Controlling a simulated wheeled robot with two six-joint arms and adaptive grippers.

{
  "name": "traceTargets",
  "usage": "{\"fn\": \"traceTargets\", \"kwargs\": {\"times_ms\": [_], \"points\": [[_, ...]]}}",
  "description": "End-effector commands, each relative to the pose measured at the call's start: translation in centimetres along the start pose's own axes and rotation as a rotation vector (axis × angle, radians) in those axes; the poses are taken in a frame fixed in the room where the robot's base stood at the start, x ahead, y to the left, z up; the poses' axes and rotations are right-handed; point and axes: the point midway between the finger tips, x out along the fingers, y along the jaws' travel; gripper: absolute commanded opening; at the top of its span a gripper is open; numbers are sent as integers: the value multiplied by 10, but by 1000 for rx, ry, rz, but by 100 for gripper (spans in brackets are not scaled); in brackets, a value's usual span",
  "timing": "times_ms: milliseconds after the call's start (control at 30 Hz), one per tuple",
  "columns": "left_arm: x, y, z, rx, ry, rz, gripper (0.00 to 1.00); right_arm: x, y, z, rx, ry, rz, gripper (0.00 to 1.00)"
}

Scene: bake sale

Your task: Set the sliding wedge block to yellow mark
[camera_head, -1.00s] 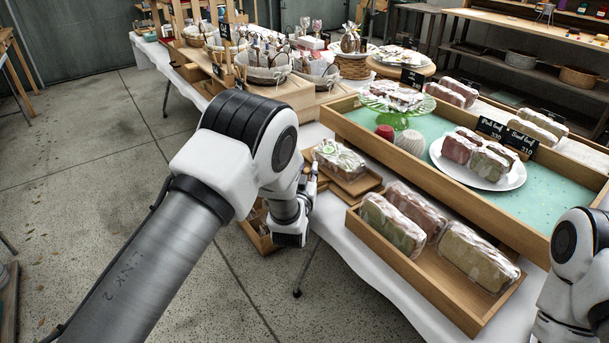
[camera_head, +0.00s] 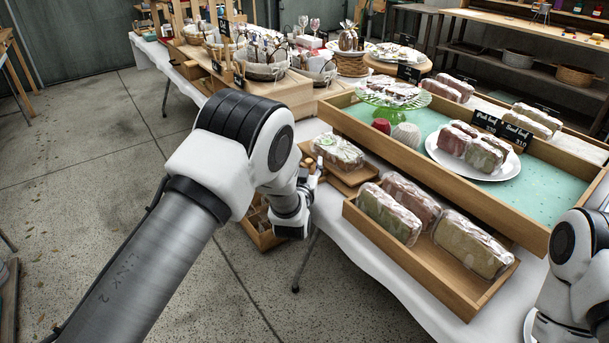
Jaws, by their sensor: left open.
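A small wooden stand (camera_head: 355,176) stands at the front edge of the table, with a wrapped loaf (camera_head: 339,151) on it. I cannot make out which wooden part is the sliding wedge block, and no yellow mark shows clearly. My left gripper (camera_head: 314,172) is beside the left end of this stand, mostly hidden behind my left wrist. It is open, and I see nothing held in it. I cannot tell whether it touches the wood. My right arm shows at the right edge, but its gripper is out of view.
A wooden tray with wrapped loaves (camera_head: 464,304) stands right of the stand. Behind it is a larger mint-lined tray (camera_head: 540,190) with a plate (camera_head: 508,170) and a green cake stand (camera_head: 392,112). A divided wooden box (camera_head: 262,238) is below my left wrist. The floor at left is clear.

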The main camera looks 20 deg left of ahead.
Motion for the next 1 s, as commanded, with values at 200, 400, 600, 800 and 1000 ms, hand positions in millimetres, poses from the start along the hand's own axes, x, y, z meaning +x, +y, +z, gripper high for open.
{"fn": "traceTargets", "kwargs": {"times_ms": [200, 400, 600, 800, 1000], "points": [[-55, 1, 0, 4, -3, 3, 46, 0, 0, 0, 0, 0, 0, 60], [-95, 1, 0, 2, -1, 2, 46, 0, 0, 0, 0, 0, 0, 60], [-104, 0, 0, 0, 1, 0, 46, 0, 0, 0, 0, 0, 0, 60], [-103, 0, -1, 0, 1, 0, 46, 0, 0, 0, 0, 0, 0, 60], [-103, 0, 0, 0, 1, 0, 46, 0, 0, 0, 0, 0, 0, 60]]}}
